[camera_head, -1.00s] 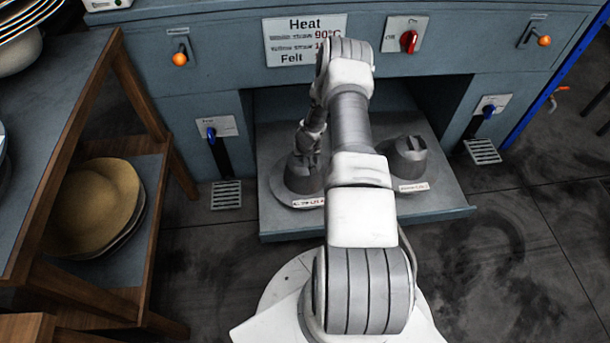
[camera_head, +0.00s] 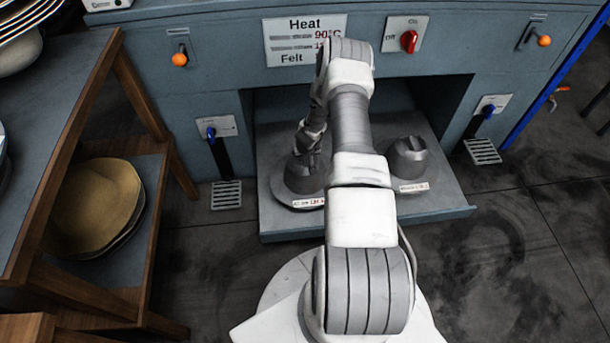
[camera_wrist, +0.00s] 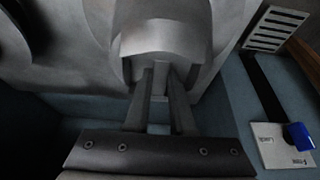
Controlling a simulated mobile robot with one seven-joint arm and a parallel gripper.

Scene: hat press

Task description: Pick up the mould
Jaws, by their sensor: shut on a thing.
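Two grey moulds stand on the low shelf of the press. The left mould (camera_head: 303,182) has a round flat brim with a labelled front edge. My gripper (camera_head: 308,156) is over its top and pointing down. In the wrist view my gripper (camera_wrist: 158,84) is shut on the raised grip at the top of this mould (camera_wrist: 150,40), with a finger on each side. The mould looks upright, and I cannot tell any gap under it. The right mould (camera_head: 408,158) stands apart, with a ridge on top and a label in front. My arm hides part of the shelf between them.
The shelf (camera_head: 430,212) sits in an opening under the press panel with its heat sign (camera_head: 303,40) and red switch (camera_head: 408,41). A wooden rack with tan felt hats (camera_head: 95,205) stands at left. Blue-handled levers (camera_head: 211,135) flank the opening.

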